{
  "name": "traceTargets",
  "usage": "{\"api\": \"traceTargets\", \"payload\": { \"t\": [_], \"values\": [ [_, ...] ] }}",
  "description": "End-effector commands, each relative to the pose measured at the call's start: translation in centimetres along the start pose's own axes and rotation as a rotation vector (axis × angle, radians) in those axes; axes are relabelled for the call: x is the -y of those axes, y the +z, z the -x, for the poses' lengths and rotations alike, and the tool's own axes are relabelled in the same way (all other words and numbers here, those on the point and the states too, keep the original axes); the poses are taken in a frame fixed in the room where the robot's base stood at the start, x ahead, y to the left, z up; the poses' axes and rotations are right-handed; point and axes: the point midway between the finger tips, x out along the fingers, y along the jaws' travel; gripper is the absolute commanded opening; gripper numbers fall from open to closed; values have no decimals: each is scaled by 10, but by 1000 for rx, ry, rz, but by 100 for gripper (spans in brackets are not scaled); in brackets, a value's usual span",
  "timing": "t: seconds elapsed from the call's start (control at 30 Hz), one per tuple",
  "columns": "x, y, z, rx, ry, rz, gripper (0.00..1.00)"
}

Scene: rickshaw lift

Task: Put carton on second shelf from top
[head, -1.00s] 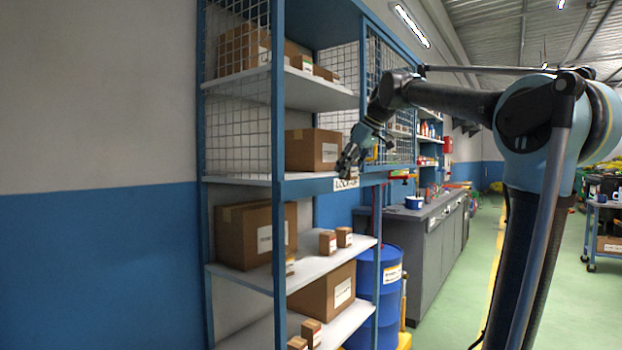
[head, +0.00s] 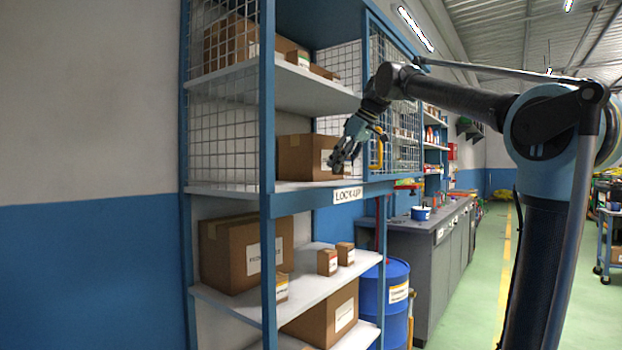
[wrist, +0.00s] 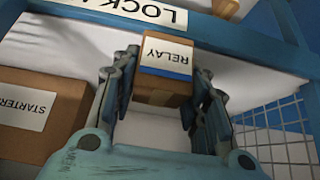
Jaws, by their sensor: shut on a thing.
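My gripper (head: 338,160) is at the front of the shelf with the LOCK-UP sign (head: 348,195), just above its edge. In the wrist view my gripper (wrist: 165,95) is shut on a small brown carton (wrist: 165,88) labelled RELAY, held between the fingers. In the head view I cannot make this carton out. The LOCK-UP shelf (head: 230,188) is the second one down of those visible; a higher shelf (head: 320,95) is above it. Whether the held carton touches the shelf I cannot tell.
A larger carton (head: 297,157) sits on the LOCK-UP shelf beside my gripper; a STARTER carton (wrist: 38,112) shows in the wrist view. Blue posts (head: 267,130) and wire mesh (head: 225,130) bound the rack. Several cartons fill the lower shelf (head: 325,262). A blue drum (head: 385,300) stands right.

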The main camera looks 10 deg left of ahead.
Motion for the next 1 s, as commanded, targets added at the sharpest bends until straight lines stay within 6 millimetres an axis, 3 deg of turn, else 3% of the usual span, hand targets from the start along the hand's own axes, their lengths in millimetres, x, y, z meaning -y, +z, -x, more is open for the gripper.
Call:
{"api": "traceTargets", "payload": {
  "t": [0.3, 0.53, 0.77, 1.0],
  "values": [
    [7, -63, -40, 0, -5, 10, 16],
    [7, -98, -63, 0, -5, 9, 16],
    [8, -108, -71, 1, -4, 8, 16],
    [7, -95, -90, 0, -3, 7, 16]
  ]
}}
